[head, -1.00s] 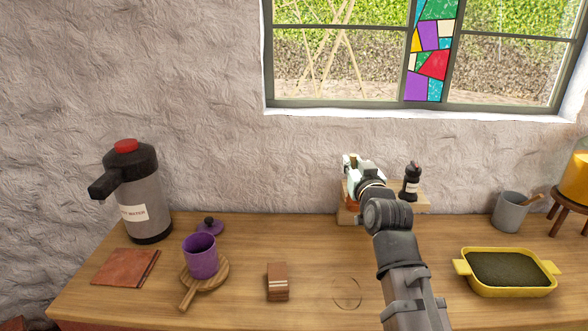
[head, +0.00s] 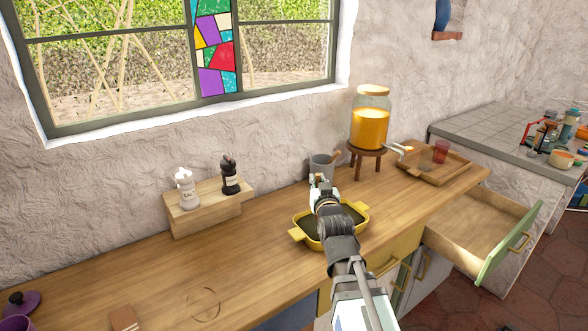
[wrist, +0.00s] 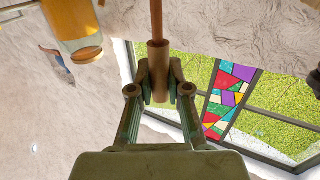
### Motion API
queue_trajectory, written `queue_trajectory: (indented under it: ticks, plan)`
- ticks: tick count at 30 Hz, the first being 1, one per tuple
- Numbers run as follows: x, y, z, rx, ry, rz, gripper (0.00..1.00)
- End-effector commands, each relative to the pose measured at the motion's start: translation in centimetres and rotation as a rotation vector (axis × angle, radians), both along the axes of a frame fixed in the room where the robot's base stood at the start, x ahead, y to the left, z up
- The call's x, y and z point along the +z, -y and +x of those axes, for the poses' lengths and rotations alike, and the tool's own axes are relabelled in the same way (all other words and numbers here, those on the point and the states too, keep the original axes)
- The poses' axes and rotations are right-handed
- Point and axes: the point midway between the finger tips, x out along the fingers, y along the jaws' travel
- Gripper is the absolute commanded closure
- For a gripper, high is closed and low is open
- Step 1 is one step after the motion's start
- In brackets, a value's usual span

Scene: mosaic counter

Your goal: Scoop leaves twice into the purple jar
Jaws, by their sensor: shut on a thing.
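The purple jar (head: 15,324) shows only in part at the bottom left corner of the head view, with its purple lid (head: 21,303) beside it. The yellow dish (head: 297,233) holds dark green leaves (head: 355,213). My gripper (head: 320,182) is over the dish's back edge, in front of the cup. In the wrist view, my gripper (wrist: 159,88) is shut on a brown wooden handle (wrist: 157,60) with a thin stick beyond it. The handle's far end is out of view.
Salt (head: 186,190) and pepper (head: 230,178) shakers stand on a wooden block (head: 206,216). A jar of orange liquid (head: 370,122) is on a stool behind right. A wooden tray (head: 462,170) lies at the right end. An open drawer (head: 480,222) juts out.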

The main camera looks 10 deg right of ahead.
Motion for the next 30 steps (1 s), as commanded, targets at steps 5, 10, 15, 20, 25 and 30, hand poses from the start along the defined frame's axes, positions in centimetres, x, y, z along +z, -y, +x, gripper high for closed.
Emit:
queue_trajectory:
  ticks: [5,10,15,20,25,30]
  plan:
    - [-0.7,2.6,0.2,-0.026,-0.001,0.001,1.0]
    - [-1.1,3.9,0.5,-0.034,0.001,0.002,1.0]
    - [-1.4,4.9,0.7,-0.036,0.001,0.002,1.0]
    - [-1.6,5.7,0.9,-0.035,0.0,0.002,1.0]
    - [-1.9,6.3,1.1,-0.027,-0.001,0.002,1.0]
    - [-2.1,7.0,1.3,-0.015,0.0,0.002,1.0]
